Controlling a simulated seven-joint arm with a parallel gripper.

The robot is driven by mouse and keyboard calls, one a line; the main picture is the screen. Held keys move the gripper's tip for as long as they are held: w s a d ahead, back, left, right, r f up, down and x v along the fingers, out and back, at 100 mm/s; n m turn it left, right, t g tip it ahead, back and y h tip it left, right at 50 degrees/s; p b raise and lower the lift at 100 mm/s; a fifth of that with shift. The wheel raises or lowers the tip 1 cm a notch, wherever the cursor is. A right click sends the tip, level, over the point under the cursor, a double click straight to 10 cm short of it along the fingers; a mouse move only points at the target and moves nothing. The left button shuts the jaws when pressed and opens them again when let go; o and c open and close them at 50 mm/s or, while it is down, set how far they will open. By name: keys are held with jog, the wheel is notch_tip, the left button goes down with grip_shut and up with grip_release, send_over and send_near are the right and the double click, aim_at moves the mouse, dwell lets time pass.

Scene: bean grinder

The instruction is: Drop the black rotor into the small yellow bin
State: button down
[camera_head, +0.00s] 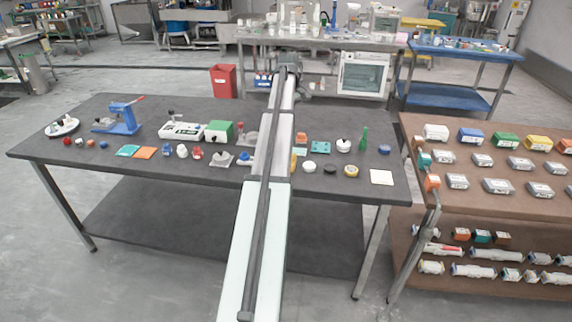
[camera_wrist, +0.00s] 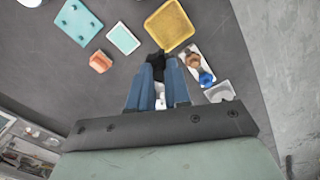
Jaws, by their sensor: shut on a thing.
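In the wrist view, my gripper (camera_wrist: 156,68) has its blue fingers closed on a small black piece, which I take as the black rotor (camera_wrist: 157,58). The rotor shows at the fingertips and its shape is partly hidden by them. The small yellow bin (camera_wrist: 170,25) lies just beyond the fingertips, its open inside facing the camera. In the picture the rotor is close to the bin's near edge; its height above the table cannot be told.
In the wrist view, an orange piece (camera_wrist: 101,61), a white-rimmed teal tile (camera_wrist: 123,38) and a teal plate (camera_wrist: 80,20) lie left. A white tray with brown and blue knobs (camera_wrist: 200,64) lies right. The dark table (camera_head: 225,187) holds many small parts; its front strip is clear.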

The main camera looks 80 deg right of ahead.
jog(key=n, duration=0.5)
jog(key=shift+a, duration=0.25)
jog(key=shift+f, duration=0.15)
jog(key=shift+f, duration=2.85)
jog(key=c, duration=1)
grip_release()
notch_tip(320, 180, up, 14)
jog(key=shift+f, duration=0.1)
